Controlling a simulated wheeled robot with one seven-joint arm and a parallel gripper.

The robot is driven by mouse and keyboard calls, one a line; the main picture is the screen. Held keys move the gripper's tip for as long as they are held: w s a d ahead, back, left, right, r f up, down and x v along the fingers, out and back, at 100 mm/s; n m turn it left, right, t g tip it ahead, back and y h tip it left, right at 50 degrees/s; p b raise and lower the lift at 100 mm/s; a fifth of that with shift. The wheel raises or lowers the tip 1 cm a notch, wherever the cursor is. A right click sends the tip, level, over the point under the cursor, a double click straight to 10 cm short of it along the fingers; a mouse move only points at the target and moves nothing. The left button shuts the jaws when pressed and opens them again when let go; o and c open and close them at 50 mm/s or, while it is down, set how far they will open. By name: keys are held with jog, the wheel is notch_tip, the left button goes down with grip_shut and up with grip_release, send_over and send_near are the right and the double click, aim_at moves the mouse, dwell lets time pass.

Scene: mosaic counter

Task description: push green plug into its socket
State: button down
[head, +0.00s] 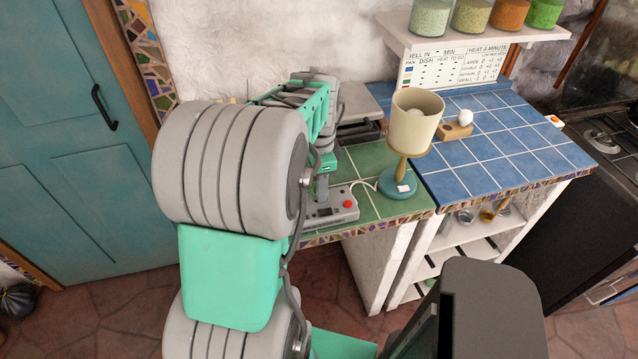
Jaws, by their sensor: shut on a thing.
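My gripper (321,187) points down at the green-tiled counter, just above or against a grey socket box (340,208) with a red button. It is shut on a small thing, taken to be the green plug. The plug is too small and too hidden by the fingers to make out. I cannot tell whether it touches the box or how far it sits in a socket. The box's left part is hidden behind my arm. A white cord (366,184) runs between the lamp's base and the box area.
A lamp with a cream shade (416,118) and teal base stands close right of the box. A wooden block (456,131) with a white bulb-like thing sits on the blue-tiled counter (520,140), which is otherwise mostly clear. A shelf with jars (470,16) hangs above.

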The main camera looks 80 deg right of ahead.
jog(key=shift+f+b, duration=0.45)
jog(key=shift+f, duration=0.35)
jog(key=c, duration=0.9)
grip_release()
jog(key=shift+o, duration=0.2)
